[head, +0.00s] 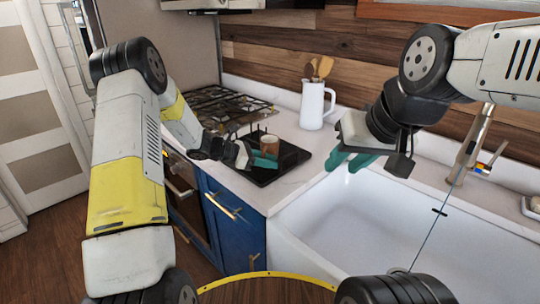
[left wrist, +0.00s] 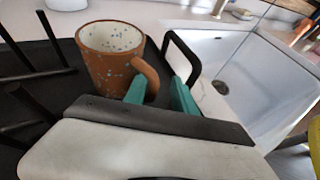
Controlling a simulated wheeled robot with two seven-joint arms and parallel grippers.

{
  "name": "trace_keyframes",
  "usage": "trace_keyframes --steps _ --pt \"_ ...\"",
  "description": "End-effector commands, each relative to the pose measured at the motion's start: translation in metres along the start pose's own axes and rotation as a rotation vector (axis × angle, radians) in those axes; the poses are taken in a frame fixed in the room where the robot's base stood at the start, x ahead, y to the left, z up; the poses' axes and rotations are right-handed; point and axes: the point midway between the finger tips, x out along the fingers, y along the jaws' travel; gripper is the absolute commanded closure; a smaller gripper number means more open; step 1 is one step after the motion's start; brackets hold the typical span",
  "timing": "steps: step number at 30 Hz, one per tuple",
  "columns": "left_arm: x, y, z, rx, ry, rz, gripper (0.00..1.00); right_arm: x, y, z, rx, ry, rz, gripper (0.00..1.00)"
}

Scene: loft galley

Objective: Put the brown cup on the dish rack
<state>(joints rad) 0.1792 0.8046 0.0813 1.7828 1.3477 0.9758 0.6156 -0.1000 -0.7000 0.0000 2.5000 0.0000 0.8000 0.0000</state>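The brown cup (head: 269,145) is speckled, with a pale inside. It is upright over the black dish rack (head: 292,156) on the counter. In the left wrist view the cup (left wrist: 108,65) has its handle toward my fingers, and the rack's black bars (left wrist: 40,42) show beside it. The cup's base is hidden, so contact with the rack is unclear. My left gripper (head: 258,160) is at the handle, with teal fingers apart (left wrist: 162,94), one on each side of the handle, and a gap to the right finger.
A white pitcher with wooden utensils (head: 312,106) stands behind the rack. The gas stove (head: 225,108) is to the left. The white sink (head: 400,230) is empty, with a faucet (head: 472,140) at its back. Blue cabinets (head: 235,225) are below the counter.

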Motion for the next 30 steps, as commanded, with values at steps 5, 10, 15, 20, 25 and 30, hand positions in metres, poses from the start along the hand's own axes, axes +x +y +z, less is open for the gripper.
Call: trace_keyframes --steps 5,10,15,20,25,30 --pt "-0.018 0.001 0.002 0.000 0.000 0.004 0.68 0.000 0.000 0.000 0.000 0.000 0.000 0.66" --pt "-0.055 0.001 0.002 0.001 0.000 0.005 0.68 0.000 0.000 0.000 0.000 0.000 0.000 0.66" --pt "-0.090 0.001 0.002 0.000 0.001 0.004 0.68 0.000 0.000 0.000 0.000 0.000 0.000 0.66" --pt "-0.112 0.001 0.002 0.001 0.000 0.002 0.68 0.000 0.000 0.000 0.000 0.000 0.000 0.66" --pt "-0.122 -0.005 0.008 0.030 0.013 -0.009 0.68 0.000 0.000 0.000 0.000 0.000 0.000 0.66" --pt "-0.133 -0.038 0.040 0.222 0.107 -0.064 0.68 0.000 0.000 0.000 0.000 0.000 0.000 0.66"
